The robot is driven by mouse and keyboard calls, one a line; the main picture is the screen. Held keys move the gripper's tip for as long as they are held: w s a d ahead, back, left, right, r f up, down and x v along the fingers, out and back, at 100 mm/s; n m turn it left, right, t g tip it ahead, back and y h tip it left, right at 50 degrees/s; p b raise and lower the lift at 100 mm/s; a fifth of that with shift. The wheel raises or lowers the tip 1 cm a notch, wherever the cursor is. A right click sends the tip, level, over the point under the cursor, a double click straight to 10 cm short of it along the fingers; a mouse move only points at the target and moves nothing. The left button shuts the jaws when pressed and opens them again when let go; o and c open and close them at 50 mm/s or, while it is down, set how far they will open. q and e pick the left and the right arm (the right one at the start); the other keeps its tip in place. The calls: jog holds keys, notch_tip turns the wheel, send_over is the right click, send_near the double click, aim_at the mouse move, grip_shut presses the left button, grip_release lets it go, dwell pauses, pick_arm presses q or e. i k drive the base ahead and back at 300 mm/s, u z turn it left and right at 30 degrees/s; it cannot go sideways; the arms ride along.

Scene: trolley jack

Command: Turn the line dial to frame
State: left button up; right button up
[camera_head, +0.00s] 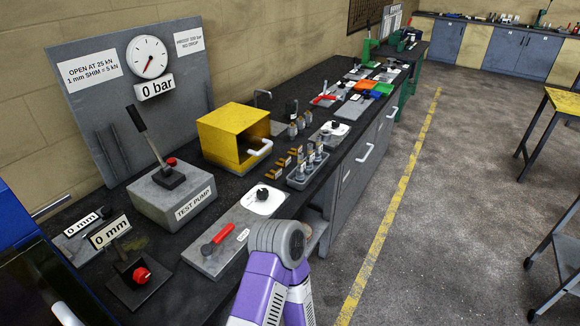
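Several black knobs on white plates stand along the dark workbench (225,185), and their lettering is too small to read, so I cannot tell which is the line dial. The nearest black knob (262,194) sits on a white plate beside a red-handled lever (216,240). A second black knob on a white plate (340,128) is farther along the bench, and another (356,70) is toward the far end. A purple and grey link of my arm rises at the bottom middle, in front of the bench edge. Neither gripper's fingers show.
A test pump (172,201) with an upright lever, a gauge board (185,84) reading 0 bar, and a yellow box (233,136) crowd the near bench. A tray of small parts (307,171) lies near the front edge. Open floor (440,200) with a yellow line is to the right.

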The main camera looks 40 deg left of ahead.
aim_at(262, 193)
jog(key=i, duration=1.75)
jog(key=u, duration=3.45)
